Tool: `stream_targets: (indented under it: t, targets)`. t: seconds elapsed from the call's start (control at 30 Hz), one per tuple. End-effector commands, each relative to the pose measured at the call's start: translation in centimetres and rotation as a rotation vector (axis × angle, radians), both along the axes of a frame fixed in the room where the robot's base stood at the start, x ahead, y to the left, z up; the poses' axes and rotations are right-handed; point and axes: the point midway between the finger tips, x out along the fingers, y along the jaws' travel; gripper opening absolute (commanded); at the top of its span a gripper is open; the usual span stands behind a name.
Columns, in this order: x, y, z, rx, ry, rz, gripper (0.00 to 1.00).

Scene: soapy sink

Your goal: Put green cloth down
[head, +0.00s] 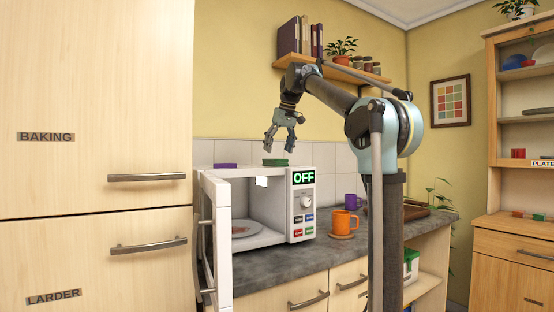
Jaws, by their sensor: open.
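A folded green cloth (275,162) lies flat on top of the white microwave (301,220), near its front edge. My gripper (280,148) is just above the cloth, pointing down. Its fingers are spread, and a small gap shows between them and the cloth. Nothing is between the fingers.
The microwave door (216,240) stands open towards the front left; a plate (238,236) is inside. A purple item (225,165) lies on the microwave's left. An orange mug (343,221) and a purple mug (351,202) stand right of it. A shelf (352,71) is behind my arm.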

Motion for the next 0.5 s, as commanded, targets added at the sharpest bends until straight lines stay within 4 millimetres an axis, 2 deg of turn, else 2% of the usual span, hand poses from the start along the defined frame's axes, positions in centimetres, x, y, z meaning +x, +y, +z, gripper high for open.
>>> stream_targets:
  t: [0.2, 0.5]
  targets:
    - [-1.1, -0.8, 3.5, 0.000, 0.000, 0.000, 0.74]
    - [-2.0, -1.5, 6.3, 0.000, 0.000, 0.001, 0.74]
